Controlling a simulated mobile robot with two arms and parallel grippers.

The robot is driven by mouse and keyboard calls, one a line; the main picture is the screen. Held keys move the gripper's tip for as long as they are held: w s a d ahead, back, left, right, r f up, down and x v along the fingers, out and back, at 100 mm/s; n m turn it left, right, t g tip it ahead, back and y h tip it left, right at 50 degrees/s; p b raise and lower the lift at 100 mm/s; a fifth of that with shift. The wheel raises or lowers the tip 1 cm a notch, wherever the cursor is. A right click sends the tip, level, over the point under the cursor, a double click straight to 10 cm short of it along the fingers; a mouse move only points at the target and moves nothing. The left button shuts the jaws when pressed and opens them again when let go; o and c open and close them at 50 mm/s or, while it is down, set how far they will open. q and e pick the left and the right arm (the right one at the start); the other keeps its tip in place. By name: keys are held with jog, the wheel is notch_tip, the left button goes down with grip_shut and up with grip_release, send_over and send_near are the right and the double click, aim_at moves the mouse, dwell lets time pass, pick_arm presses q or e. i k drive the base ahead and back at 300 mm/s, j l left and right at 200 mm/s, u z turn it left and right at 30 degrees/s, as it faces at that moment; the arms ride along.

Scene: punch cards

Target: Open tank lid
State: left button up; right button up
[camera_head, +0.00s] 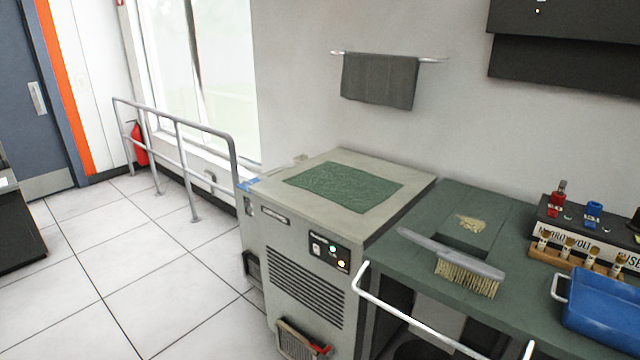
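A beige box-shaped cabinet (285,240) stands against the wall in the middle of the head view. Its flat top (350,160) looks closed, and a green textured mat (345,187) lies on it. The front has a dark panel (329,253) with a switch and lit buttons, and a vent grille below. I cannot tell for sure whether this cabinet is the tank; no other lidded tank shows. Neither of my grippers is in view.
A green bench (420,259) adjoins the cabinet on the right, with a brush (466,279), a blue tray (605,312) and a fuse box (600,243). A white rail (400,314) runs along its front. A metal railing (205,129) stands left. The tiled floor (150,265) at front left is clear.

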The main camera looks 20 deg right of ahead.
aim_at(244, 185)
jog(key=i+z, duration=0.15)
jog(key=z, duration=0.6)
jog(key=i+j+z, duration=0.35)
jog(key=j, duration=0.25)
jog(key=i+j+z, duration=0.4)
jog(key=j, duration=0.35)
jog(key=i, duration=0.1)
